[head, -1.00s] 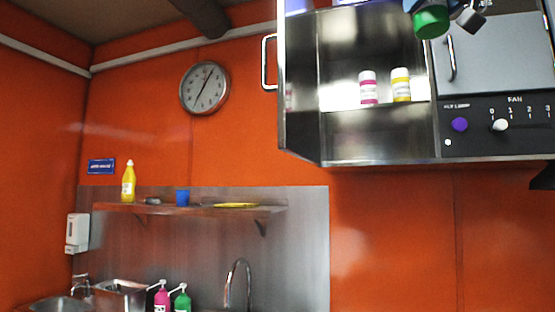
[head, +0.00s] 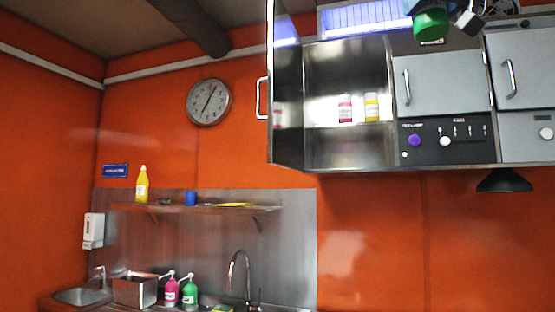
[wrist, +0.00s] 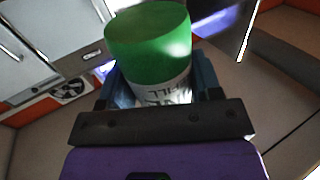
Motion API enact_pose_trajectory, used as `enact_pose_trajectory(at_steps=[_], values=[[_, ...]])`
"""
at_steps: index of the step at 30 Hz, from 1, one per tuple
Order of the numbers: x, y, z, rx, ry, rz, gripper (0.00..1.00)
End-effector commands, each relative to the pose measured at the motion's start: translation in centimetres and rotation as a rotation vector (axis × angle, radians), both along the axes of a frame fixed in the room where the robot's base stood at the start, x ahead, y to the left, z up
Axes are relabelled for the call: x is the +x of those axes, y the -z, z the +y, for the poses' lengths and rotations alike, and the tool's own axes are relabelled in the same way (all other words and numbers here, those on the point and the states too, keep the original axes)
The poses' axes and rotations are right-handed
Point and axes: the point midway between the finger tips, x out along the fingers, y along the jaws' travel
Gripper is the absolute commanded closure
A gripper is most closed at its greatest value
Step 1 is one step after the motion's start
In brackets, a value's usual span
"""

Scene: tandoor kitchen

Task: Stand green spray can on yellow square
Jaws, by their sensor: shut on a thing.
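My gripper (wrist: 157,90) is shut on the green spray can (wrist: 150,38), whose green end and white lettered label show in the wrist view. In the head view the can's green end (head: 431,24) shows at the top, in front of the wall cabinets and high above the shelf. A thin, flat yellow patch (head: 236,205) lies on the wall shelf (head: 180,208). It is seen nearly edge-on, so I cannot tell whether it is the yellow square. The can is well apart from it.
A yellow bottle (head: 142,184) and a blue cup (head: 190,198) stand on the shelf. An open steel cabinet (head: 340,145) holds two small bottles and juts out at upper right. Below are a tap (head: 238,270), pink and green pump bottles (head: 189,291) and a sink (head: 82,296).

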Motion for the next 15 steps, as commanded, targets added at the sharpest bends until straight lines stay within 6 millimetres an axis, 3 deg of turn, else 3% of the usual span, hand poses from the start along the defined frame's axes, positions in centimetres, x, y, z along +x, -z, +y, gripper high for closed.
enact_pose_trajectory(at_steps=[8,15], values=[[2.0,0.8,0.3,-0.001,0.001,0.001,0.71],[4.9,2.0,0.7,-0.002,0.002,0.003,0.71]])
